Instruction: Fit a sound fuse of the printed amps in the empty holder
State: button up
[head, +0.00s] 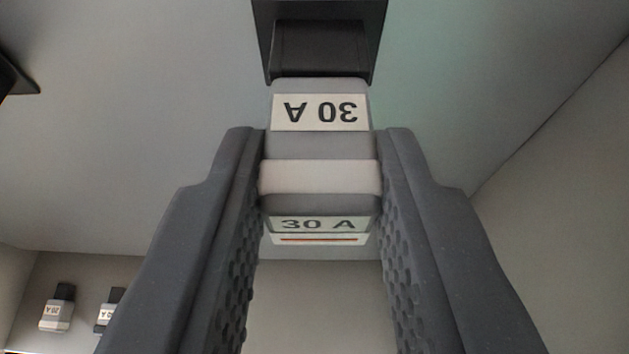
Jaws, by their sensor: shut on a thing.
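My gripper (318,225) is shut on a grey fuse (320,145), with one textured finger pad on each side. The fuse has a pale band around its middle and two "30 A" labels. The upper label reads upside down and the lower one upright. Below the lower label a narrow pale window shows an orange line that looks unbroken. A black part (320,45) meets the fuse's far end at the top of the view. I cannot tell whether this is a holder or part of the fuse. No empty holder can be made out clearly.
Two smaller-looking fuses with black ends stand at the lower left, one (56,312) labelled 20 A and another (107,314) partly hidden by my left finger. A dark object (14,76) juts in at the left edge. Grey-green panels surround the fuse, with bare space beside it.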

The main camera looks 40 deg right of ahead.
jog(key=o, duration=1)
jog(key=s+a+r+n+t+y+b, duration=0.1)
jog(key=s+a+r+n+y+b, duration=0.1)
jog(key=s+a+b, duration=0.3)
jog(key=s+a+r+n+t+y+b, duration=0.2)
jog(key=s+a+r+y+b, duration=0.1)
jog(key=s+a+b, duration=0.3)
jog(key=s+a+r+n+t+y+b, duration=0.1)
jog(key=s+a+r+n+y+b, duration=0.1)
jog(key=a, duration=0.6)
jog(key=shift+s+r+n+t+y+b, duration=0.1)
jog(key=shift+s+r+n+y+b, duration=0.1)
jog(key=shift+s+r+b, duration=0.35)
jog(key=shift+s+r+n+t+y+b, duration=0.1)
jog(key=shift+s+r+n+b, duration=0.15)
jog(key=shift+s+b, duration=0.5)
jog(key=shift+s+r+n+t+y+b, duration=0.1)
jog(key=shift+s+r+n+b, duration=0.05)
jog(key=shift+s+r+b, duration=0.45)
